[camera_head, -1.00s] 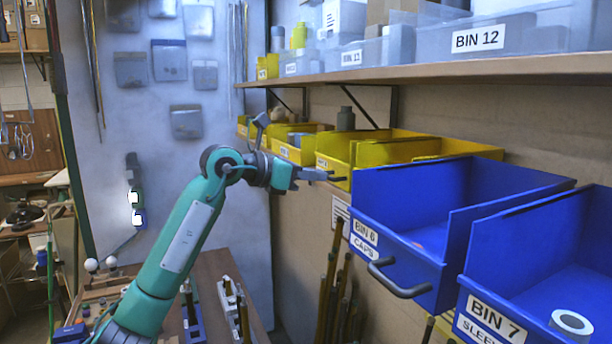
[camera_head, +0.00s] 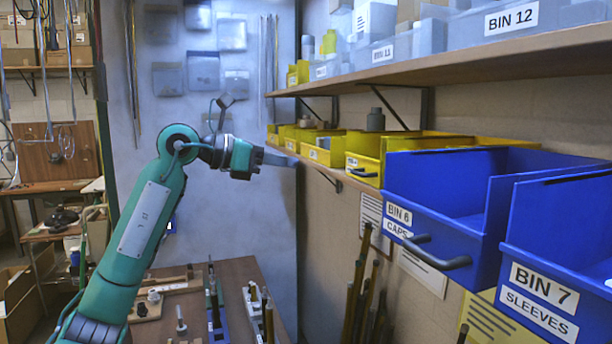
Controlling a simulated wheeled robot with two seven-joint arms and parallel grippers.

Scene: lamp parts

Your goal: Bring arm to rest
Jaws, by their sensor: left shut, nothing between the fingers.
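My left arm comes in from the lower left in the head view. Its gripper (camera_head: 281,160) is shut and empty, raised above the workbench and pointing right. It appears in front of the pale back panel, left of the yellow bins, with a visible gap to the blue bin labelled BIN 6 CAPS (camera_head: 455,205). My right gripper is out of view.
A shelf (camera_head: 480,65) with grey bins runs along the right wall above yellow bins (camera_head: 325,150). Blue BIN 7 SLEEVES (camera_head: 545,290) stands at the right front. The workbench (camera_head: 240,272) below carries small parts and racks. Upright rods (camera_head: 362,290) stand beside it.

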